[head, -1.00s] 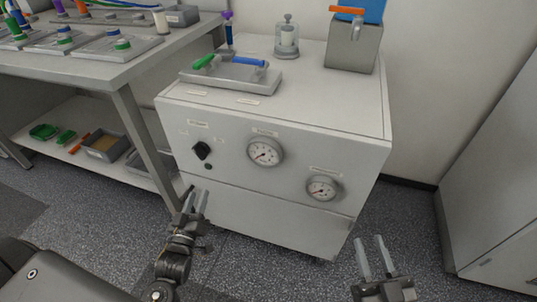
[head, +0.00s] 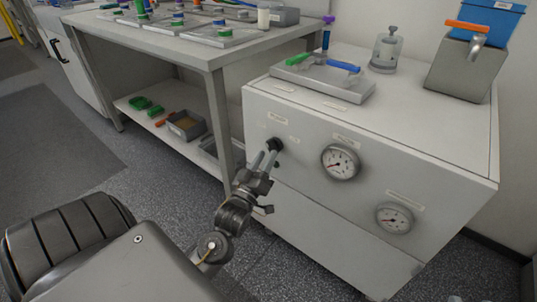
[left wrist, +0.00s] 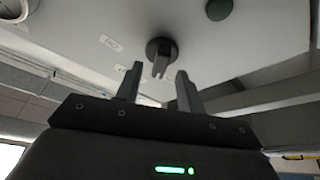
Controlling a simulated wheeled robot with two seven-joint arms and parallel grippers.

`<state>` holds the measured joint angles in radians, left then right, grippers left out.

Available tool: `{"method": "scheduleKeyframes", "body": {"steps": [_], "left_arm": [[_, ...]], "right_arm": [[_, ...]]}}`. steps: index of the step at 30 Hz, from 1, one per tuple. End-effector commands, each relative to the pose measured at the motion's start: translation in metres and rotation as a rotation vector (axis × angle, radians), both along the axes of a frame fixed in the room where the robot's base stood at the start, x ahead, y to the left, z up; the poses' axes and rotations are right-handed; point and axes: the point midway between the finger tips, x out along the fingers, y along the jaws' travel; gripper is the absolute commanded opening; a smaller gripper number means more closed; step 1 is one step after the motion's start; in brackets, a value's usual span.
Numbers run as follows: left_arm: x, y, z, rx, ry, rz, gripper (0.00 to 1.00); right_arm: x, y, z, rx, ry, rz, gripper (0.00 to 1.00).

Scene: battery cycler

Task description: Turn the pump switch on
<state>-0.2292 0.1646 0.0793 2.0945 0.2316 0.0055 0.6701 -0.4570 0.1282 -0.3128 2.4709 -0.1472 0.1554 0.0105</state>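The pump switch is a black rotary knob (head: 275,145) on the upper left of the white cabinet's front (head: 300,150). In the left wrist view the knob (left wrist: 160,52) has a round base and a narrow handle. My left gripper (head: 267,158) is at the knob, with its fingers pointing at the panel. In the left wrist view the gripper (left wrist: 158,82) is open, its two fingertips on either side of the handle's end with gaps showing. Contact is not visible. Only a dark sliver at the head view's bottom right may be my right gripper (head: 455,298).
Two round gauges (head: 340,162) (head: 394,218) sit right of the knob. A tray with green and blue handled parts (head: 322,78), a glass-like vessel (head: 385,50) and a grey block (head: 466,68) stand on the cabinet. A workbench (head: 190,50) stands to the left.

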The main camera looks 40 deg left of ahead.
Motion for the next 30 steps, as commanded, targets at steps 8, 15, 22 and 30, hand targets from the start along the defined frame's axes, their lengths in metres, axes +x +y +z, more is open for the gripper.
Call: {"method": "scheduleKeyframes", "body": {"steps": [8,15,22,30], "left_arm": [[0.021,0.005,0.007,0.0,0.002,0.0,0.38],[0.022,0.005,0.007,0.0,0.002,0.0,0.38],[0.021,0.005,0.007,0.0,0.002,0.0,0.12],[0.021,0.005,0.007,0.004,0.003,0.0,0.0]], "right_arm": [[-0.002,-0.004,0.003,0.021,-0.036,-0.007,0.32],[-0.002,-0.004,0.004,0.022,-0.04,-0.008,0.32],[-0.001,-0.004,0.003,0.021,-0.038,-0.008,0.32],[0.0,-0.003,0.003,0.02,-0.036,-0.008,0.32]]}}
